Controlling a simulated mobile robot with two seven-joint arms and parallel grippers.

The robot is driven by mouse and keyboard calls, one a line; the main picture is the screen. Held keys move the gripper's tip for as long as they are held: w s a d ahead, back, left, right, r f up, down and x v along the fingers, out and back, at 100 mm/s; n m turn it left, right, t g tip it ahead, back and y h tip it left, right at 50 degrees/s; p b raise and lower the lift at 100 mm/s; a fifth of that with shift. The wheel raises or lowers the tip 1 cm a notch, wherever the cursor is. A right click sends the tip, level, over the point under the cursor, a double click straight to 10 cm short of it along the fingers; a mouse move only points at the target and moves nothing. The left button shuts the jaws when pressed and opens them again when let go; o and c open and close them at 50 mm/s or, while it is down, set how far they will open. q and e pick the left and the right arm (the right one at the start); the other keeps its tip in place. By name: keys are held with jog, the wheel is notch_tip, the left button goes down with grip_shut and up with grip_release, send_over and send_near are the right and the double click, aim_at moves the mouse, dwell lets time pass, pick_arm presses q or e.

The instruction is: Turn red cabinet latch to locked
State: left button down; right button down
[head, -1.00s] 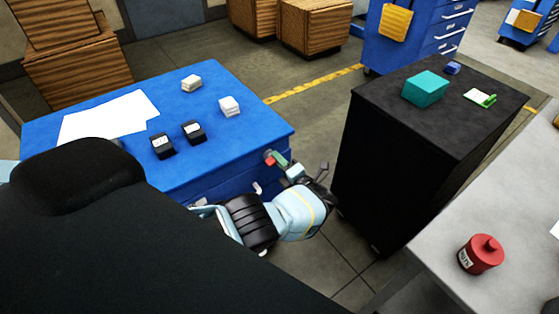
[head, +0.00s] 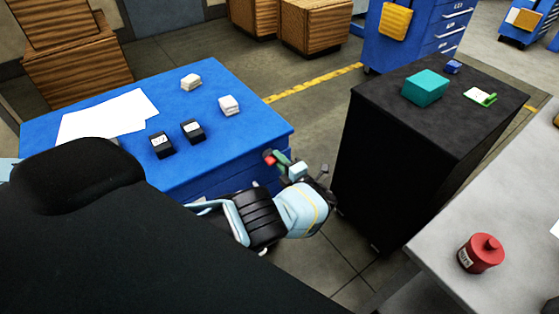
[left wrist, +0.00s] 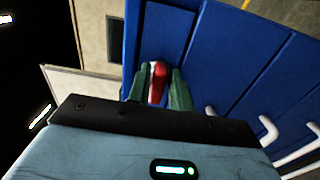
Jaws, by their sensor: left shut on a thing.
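The red latch (left wrist: 157,84) is on the front of the blue cabinet (left wrist: 215,60). In the left wrist view it sits between the green fingers of my left gripper (left wrist: 159,90), which is shut on it. In the left wrist view the latch stands nearly upright. In the head view only a small red part of the latch (head: 269,159) shows near the cabinet's right corner, beside my left gripper (head: 277,161). My forearm and hand hide much of the cabinet front in the head view. My right gripper is in neither view.
White drawer handles (left wrist: 268,130) stick out beside the gripper. Papers (head: 108,115), black boxes (head: 192,131) and small white stacks (head: 229,105) lie on the cabinet top. A black cabinet (head: 400,170) stands to the right, with floor between. A grey table (head: 480,210) holds a red canister (head: 481,253).

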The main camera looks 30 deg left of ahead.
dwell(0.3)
pick_arm(q)
jog(key=c, duration=1.4)
grip_release()
jog(key=shift+d, duration=0.1)
jog(key=v, duration=0.7)
jog(key=shift+s+d, duration=0.2)
jog(key=shift+d, duration=0.15)
